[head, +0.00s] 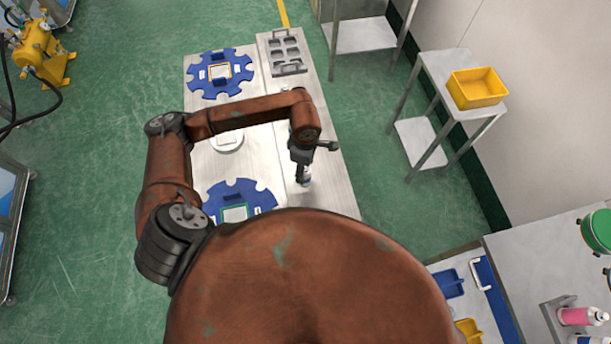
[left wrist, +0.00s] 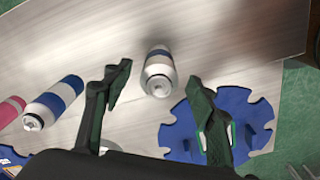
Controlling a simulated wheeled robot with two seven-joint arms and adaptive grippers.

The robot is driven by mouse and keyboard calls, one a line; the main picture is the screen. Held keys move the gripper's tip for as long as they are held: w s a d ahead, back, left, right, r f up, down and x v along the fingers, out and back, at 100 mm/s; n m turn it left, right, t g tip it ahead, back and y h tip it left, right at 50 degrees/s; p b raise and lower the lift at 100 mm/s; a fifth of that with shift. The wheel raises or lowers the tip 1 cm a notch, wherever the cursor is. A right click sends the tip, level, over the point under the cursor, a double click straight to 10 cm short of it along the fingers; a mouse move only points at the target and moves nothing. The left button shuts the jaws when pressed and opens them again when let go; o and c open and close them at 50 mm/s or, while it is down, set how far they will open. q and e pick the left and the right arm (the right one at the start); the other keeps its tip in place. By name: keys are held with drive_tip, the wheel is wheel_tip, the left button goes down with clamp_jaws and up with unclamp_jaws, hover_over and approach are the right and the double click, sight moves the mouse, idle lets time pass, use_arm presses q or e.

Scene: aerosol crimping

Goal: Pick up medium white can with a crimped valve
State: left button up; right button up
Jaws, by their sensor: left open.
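A white can with a blue band (left wrist: 158,73) stands on the metal table in the left wrist view, its metal top facing the camera. My left gripper (left wrist: 160,88) is open, with a finger on each side of this can in the picture; I see no contact. In the head view my left gripper (head: 302,172) points down over the table's right part, and only a small piece of the can (head: 307,182) shows below it. A second white can with a blue band (left wrist: 54,102) is farther left in the left wrist view. My right gripper is not in view.
A pink can (left wrist: 10,109) is at the left wrist view's left edge. A blue notched disc (left wrist: 258,112) lies close by the right finger. The head view shows another blue disc (head: 202,84), a grey tray (head: 285,48) and a yellow bin (head: 477,88) on a side stand.

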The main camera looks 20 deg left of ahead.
use_arm(q)
wheel_tip(320, 180, down, 5)
drive_tip(key=shift+a+r+p, duration=0.1)
drive_tip(key=shift+r+p, duration=0.1)
drive_tip(key=shift+p, duration=0.4)
drive_tip(key=shift+w+f, duration=0.1)
drive_tip(key=shift+f, duration=0.25)
drive_tip(key=shift+c, duration=0.2)
drive_tip(key=c, duration=1.2)
drive_tip(key=shift+r, duration=0.15)
drive_tip(key=shift+r, duration=0.55)
drive_tip(key=w+a+r+b, duration=0.1)
drive_tip(key=a+r, duration=0.3)
drive_tip(key=w+a+r+b, duration=0.1)
drive_tip(key=a+r, duration=0.2)
drive_tip(key=a, duration=0.2)
drive_tip(key=w+a+r+b, duration=0.1)
drive_tip(key=a+r+b, duration=0.1)
drive_tip(key=a+r, duration=0.2)
drive_tip(key=shift+a+r, duration=0.3)
drive_tip(key=shift+r, duration=0.05)
